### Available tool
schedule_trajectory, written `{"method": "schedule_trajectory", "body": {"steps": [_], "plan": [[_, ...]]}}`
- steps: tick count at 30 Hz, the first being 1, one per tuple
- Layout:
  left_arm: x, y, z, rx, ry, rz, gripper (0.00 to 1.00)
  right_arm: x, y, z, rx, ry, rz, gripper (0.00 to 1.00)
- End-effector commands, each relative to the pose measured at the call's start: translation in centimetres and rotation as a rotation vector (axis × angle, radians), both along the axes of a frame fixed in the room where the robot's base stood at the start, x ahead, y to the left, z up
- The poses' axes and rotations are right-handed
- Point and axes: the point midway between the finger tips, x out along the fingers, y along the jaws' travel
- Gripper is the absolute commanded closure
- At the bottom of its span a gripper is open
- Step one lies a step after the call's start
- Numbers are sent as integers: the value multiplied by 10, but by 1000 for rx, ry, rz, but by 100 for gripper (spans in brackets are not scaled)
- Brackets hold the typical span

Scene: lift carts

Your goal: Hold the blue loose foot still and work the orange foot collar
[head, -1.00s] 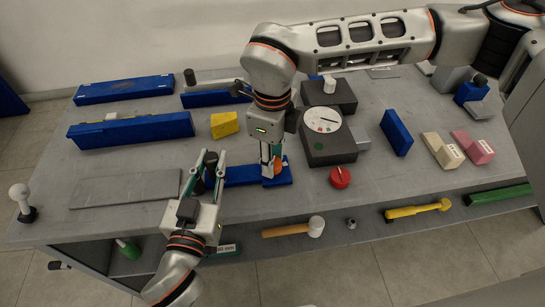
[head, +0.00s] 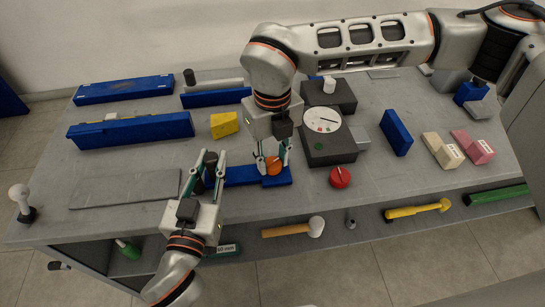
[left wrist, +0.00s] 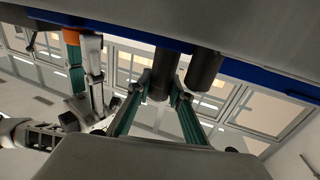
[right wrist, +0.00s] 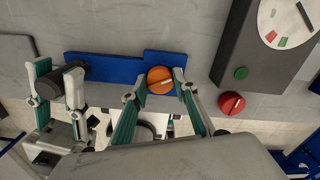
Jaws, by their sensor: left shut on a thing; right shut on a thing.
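The blue loose foot (head: 240,176) is a flat blue bar near the front edge of the bench; it also shows in the right wrist view (right wrist: 108,67). My left gripper (head: 208,164) is shut on a dark upright post of it (left wrist: 162,76), with a finger on each side. The orange foot collar (right wrist: 160,80) is a round knob with a pale line across its top, at the foot's right end. My right gripper (right wrist: 155,88) is shut on the collar from above, one finger on either side. The collar also shows between the fingertips in the head view (head: 273,166).
A dark box with a white dial (head: 322,120) and green button stands right of my right gripper. A red knob (head: 340,177) is just in front of it. A yellow block (head: 224,124) and blue bars (head: 130,130) lie behind. A grey plate (head: 125,189) lies left.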

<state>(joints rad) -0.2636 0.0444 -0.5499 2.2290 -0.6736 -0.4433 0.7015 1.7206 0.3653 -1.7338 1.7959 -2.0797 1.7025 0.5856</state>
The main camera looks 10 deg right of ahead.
Motion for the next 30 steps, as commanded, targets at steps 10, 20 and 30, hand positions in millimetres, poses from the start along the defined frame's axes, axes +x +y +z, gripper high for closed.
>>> {"method": "schedule_trajectory", "body": {"steps": [10, 20, 30], "plan": [[0, -1, 0, -1, -1, -1, 100, 1, 0, 0, 1, -2, -162, 93], [0, -1, 0, -1, -1, -1, 100, 2, 0, 0, 1, -3, -197, 93], [0, -1, 0, -1, -1, -1, 100, 2, -1, 0, 1, -4, -195, 55]]}}
